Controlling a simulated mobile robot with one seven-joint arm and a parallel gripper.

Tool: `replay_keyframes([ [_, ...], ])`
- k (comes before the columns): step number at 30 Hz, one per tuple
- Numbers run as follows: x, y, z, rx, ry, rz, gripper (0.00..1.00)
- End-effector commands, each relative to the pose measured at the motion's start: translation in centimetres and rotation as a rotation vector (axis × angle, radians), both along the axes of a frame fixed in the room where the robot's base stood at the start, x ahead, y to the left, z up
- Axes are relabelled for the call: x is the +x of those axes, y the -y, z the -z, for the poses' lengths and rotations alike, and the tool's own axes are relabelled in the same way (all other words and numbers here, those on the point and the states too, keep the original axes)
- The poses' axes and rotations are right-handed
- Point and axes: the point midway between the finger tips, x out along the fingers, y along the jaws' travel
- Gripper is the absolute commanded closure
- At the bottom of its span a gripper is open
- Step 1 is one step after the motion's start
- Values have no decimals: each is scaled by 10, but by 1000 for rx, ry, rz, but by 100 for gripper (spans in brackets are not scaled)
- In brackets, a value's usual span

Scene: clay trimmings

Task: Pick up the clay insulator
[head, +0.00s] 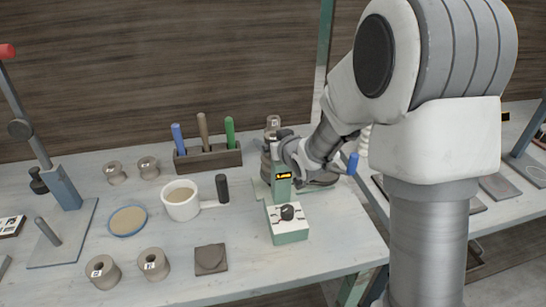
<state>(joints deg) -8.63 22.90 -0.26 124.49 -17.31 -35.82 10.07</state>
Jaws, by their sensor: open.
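Several grey-brown, spool-shaped clay insulators stand on the bench. Two are at the back left, one (115,173) beside another (148,168). Two with small marked labels are at the front left, one (102,271) beside another (153,264). One more (273,124) shows just beyond my gripper (277,143), raised above the bench. My gripper is open, low over the back of the bench, behind the green post. Its fingertips are small and partly hidden, and I cannot tell whether they touch that insulator or what supports it.
A green device (289,236) with a black knob and a post with a yellow display stands in front of my gripper. A wooden holder (208,160) of coloured handles is to its left. A mug (181,206), a round dish (128,221) and a dark square tile (211,259) lie further left.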

Motion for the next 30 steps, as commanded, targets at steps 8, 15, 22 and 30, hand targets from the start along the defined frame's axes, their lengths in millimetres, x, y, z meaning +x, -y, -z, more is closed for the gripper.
replay_keyframes([
  [8, 0, 0, 0, 0, 0, 0, 39],
  [15, -1, 0, 0, 0, 0, 0, 82],
  [22, -1, 0, 0, 0, 0, 0, 100],
  [30, 0, 0, -2, 1, 4, 0, 100],
])
